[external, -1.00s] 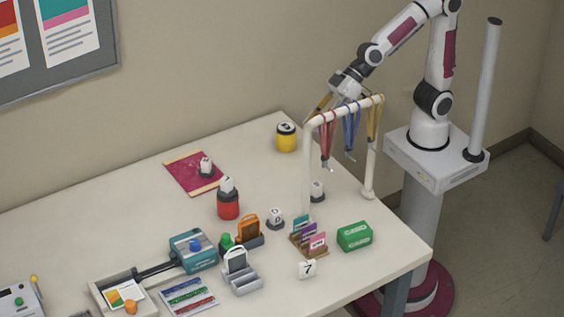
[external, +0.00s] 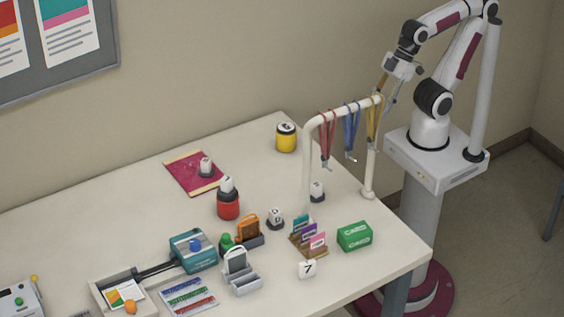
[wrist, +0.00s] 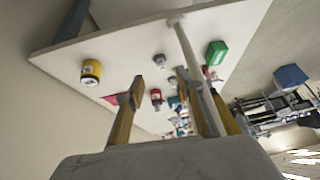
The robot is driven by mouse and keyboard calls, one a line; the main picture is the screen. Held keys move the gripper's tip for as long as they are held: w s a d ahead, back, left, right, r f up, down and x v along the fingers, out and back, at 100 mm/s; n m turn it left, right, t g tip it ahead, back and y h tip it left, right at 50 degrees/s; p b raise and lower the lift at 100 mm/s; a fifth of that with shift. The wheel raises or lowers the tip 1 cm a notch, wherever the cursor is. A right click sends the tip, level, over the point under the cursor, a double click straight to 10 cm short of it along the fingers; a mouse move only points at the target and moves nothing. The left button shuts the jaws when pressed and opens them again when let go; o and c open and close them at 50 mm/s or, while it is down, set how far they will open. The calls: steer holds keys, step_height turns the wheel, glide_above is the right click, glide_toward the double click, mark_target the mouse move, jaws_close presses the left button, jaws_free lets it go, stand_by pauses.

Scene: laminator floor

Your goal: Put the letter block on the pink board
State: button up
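The pink board (external: 180,173) lies flat at the back of the table. A small white block on a dark round base (external: 206,167) stands on its right part; its mark is too small to read. A white block that seems to bear a D (external: 275,217) stands on a dark base at mid-table. Another white block (external: 317,190) stands by the rack. My gripper (external: 386,92) is raised by the rack's right end, well away from the blocks. In the wrist view its fingers (wrist: 161,77) are apart with nothing between them. The board (wrist: 110,99) is partly hidden there by a finger.
A cream rack (external: 344,113) with hanging lanyards stands at the table's right. A yellow jar (external: 286,140), a red jar (external: 228,208) with a white top, a green box (external: 355,236), a 7 cube (external: 307,269) and a teal machine (external: 194,251) occupy the table.

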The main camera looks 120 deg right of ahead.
steer(key=shift+s+d+f+g, duration=0.1)
steer(key=shift+s+d+f, duration=0.05)
steer(key=shift+s, duration=0.45)
steer(key=shift+s+d+f+g, duration=0.1)
steer(key=shift+s+d+f, duration=0.1)
steer(key=shift+s, duration=0.45)
steer(key=shift+s+d+f+g, duration=0.1)
steer(key=shift+s+d+f, duration=0.05)
steer(key=shift+s, duration=0.45)
